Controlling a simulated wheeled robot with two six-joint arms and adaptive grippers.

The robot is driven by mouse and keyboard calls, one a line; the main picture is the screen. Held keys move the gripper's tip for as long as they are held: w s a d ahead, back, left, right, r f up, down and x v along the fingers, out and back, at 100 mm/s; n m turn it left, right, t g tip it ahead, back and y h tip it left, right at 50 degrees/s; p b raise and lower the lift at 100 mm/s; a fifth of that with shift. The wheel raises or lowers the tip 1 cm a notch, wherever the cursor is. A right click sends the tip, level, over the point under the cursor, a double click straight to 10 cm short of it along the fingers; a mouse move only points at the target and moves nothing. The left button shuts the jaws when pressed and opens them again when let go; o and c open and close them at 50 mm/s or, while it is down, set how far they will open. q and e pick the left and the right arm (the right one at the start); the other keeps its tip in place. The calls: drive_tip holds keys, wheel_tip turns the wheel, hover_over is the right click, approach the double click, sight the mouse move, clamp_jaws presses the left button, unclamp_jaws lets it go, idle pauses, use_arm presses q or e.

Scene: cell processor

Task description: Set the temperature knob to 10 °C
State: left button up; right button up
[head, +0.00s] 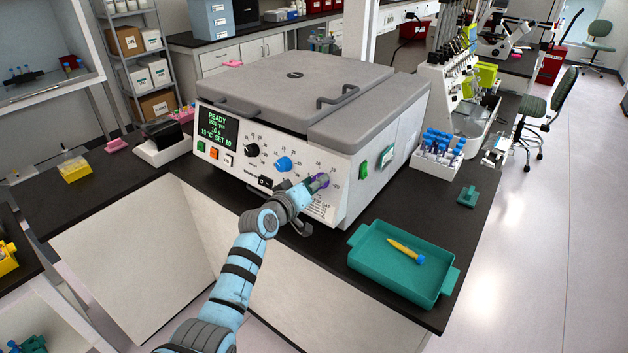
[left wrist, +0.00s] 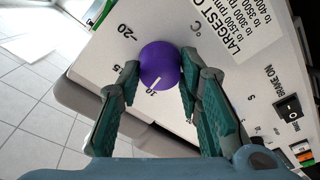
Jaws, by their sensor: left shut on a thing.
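The purple temperature knob (head: 322,180) is at the right end of the front panel of the grey and white cell processor (head: 352,192). In the left wrist view, the knob (left wrist: 158,66) has a white pointer line directed toward the "10" mark. My left gripper (head: 309,187) is at the knob, shut on it. Its two fingers (left wrist: 157,85) lie on either side of the knob in the left wrist view. The green display (head: 217,131) shows "READY" and a bottom line that seems to read "SET 10"; the small digits are hard to read. My right gripper is in neither view.
A blue knob (head: 283,164) and a black knob (head: 252,150) are left of the purple one. A black switch (head: 265,182) sits below them. A teal tray (head: 364,262) with a yellow tube (head: 404,250) stands at the right. A tube rack (head: 436,160) is behind it.

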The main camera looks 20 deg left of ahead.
use_arm(q)
drive_tip(key=shift+n+y, duration=0.3)
drive_tip(key=shift+n, duration=1.5)
drive_tip(key=o, duration=1.2)
drive_tip(key=shift+c, duration=0.2)
drive_tip(key=v, duration=1.2)
drive_tip(key=shift+r, duration=0.15)
